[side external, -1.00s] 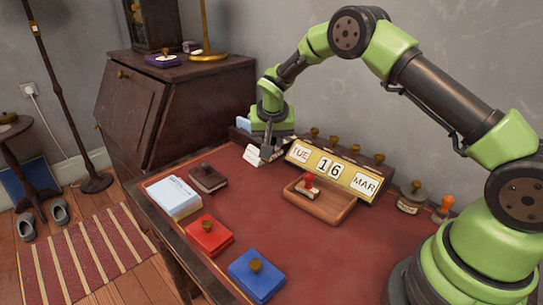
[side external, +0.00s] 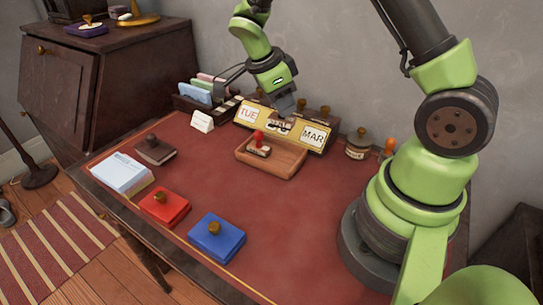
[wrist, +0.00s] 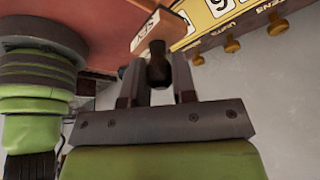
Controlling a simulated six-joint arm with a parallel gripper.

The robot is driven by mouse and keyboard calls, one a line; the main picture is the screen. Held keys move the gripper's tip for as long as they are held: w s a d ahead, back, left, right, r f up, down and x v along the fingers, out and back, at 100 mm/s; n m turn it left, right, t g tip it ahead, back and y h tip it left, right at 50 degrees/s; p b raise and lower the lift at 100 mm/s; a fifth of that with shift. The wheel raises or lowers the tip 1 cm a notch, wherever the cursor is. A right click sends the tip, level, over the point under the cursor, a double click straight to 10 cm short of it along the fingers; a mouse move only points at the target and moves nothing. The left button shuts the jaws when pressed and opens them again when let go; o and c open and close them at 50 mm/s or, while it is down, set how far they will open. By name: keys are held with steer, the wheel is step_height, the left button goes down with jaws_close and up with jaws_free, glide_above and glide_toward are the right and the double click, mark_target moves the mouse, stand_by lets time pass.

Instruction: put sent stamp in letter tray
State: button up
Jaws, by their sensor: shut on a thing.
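My gripper (side external: 282,112) is in front of the calendar, above and behind the brown wooden tray. In the wrist view my gripper (wrist: 158,85) is shut on the dark knob of the sent stamp (wrist: 146,34). Its pale block shows letters starting "SEN". In the side view the stamp shows only as a small shape below the jaws. The shallow wooden tray (side external: 285,170) lies on the desk and holds a red-handled stamp (side external: 259,143). A dark rack (side external: 186,104) with coloured letters stands at the back left. I cannot tell which of these is the letter tray.
The yellow date calendar (side external: 314,136) stands right behind the wooden tray, with knobs along its top. A white card (side external: 203,122) stands to its left. A red pad (side external: 165,206), a blue pad (side external: 216,238) and a paper stack (side external: 122,173) lie in front.

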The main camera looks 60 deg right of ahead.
mark_target(287, 123)
steer(key=shift+m, duration=0.5)
steer(key=f, duration=0.2)
steer(key=s+f, duration=0.1)
steer(key=f, duration=0.1)
steer(key=shift+f, duration=2.95)
steer(key=o, duration=0.9)
steer(key=shift+f, duration=0.1)
steer(key=shift+o, duration=0.2)
